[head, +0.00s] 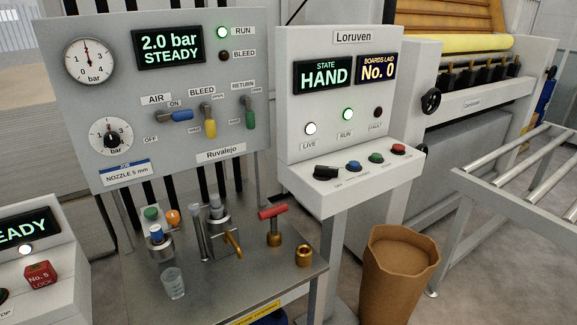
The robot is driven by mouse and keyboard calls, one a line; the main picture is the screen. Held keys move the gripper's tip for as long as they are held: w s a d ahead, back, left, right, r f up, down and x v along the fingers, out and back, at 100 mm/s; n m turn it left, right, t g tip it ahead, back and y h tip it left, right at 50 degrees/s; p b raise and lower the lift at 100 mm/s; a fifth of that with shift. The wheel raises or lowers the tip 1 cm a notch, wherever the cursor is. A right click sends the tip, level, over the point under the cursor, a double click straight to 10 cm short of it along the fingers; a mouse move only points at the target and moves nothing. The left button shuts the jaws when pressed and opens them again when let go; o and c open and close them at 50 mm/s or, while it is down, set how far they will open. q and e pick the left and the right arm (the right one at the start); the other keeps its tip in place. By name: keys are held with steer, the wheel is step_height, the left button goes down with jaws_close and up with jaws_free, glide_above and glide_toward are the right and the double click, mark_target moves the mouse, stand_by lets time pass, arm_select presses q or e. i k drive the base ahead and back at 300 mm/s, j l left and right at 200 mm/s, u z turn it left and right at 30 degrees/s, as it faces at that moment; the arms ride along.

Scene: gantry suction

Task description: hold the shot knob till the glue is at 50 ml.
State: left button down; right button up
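Neither of my grippers shows in the head view. The glue level in the cup is too small to read. A second metal valve (217,222) with a brass lever stands to the right. The panel display (169,47) reads 2.0 bar STEADY, with the green RUN lamp lit.
A red T-handle (273,213) on a brass fitting and a brass ring (304,255) stand on the bench's right. The Loruven console (341,190) reads HAND, boards laid No. 0. A brown bin (398,270) stands on the floor before a roller conveyor (520,195).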

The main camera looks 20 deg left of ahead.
mark_target(151, 212)
steer(key=u, duration=1.25)
